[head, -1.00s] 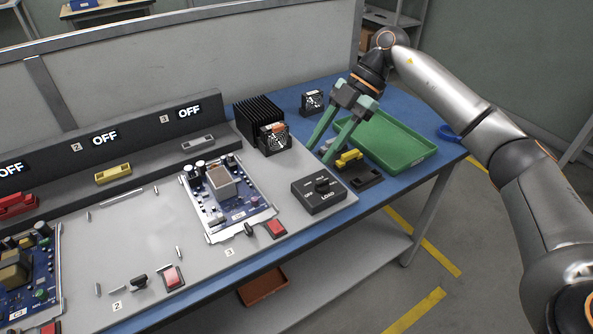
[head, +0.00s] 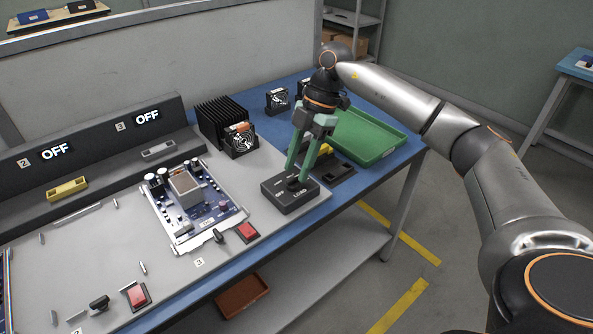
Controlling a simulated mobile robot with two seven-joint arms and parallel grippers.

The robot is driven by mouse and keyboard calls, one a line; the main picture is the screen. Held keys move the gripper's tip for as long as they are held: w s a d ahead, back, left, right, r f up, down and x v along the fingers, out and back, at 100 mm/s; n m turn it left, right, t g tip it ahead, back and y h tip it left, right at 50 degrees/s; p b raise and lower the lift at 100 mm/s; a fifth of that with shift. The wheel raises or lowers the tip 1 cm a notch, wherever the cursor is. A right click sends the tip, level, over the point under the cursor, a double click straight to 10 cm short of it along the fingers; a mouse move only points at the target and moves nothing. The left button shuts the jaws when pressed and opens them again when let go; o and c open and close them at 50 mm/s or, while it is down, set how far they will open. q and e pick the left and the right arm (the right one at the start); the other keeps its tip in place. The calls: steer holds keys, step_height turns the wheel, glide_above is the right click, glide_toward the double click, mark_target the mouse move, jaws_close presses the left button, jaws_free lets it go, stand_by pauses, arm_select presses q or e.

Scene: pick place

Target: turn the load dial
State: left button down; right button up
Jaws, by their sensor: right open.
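The load dial is a black knob (head: 293,184) on top of a dark box (head: 291,199) marked LOAD, at the right front edge of the grey bench plate. My right gripper (head: 295,176) has green fingers that point down, one on each side of the knob or just above it. The fingers are apart, and I cannot tell whether they touch the knob. They partly hide the knob and the box's back edge. My left gripper is not in view.
A green tray (head: 398,137) lies right of the gripper. A black finned heat sink with a fan (head: 221,122) stands behind left. A circuit board (head: 222,207), red buttons (head: 247,231) and OFF displays (head: 147,117) are to the left.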

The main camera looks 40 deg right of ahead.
steer(key=shift+a+f, duration=0.25)
steer(key=shift+f, duration=0.3)
jaws_close()
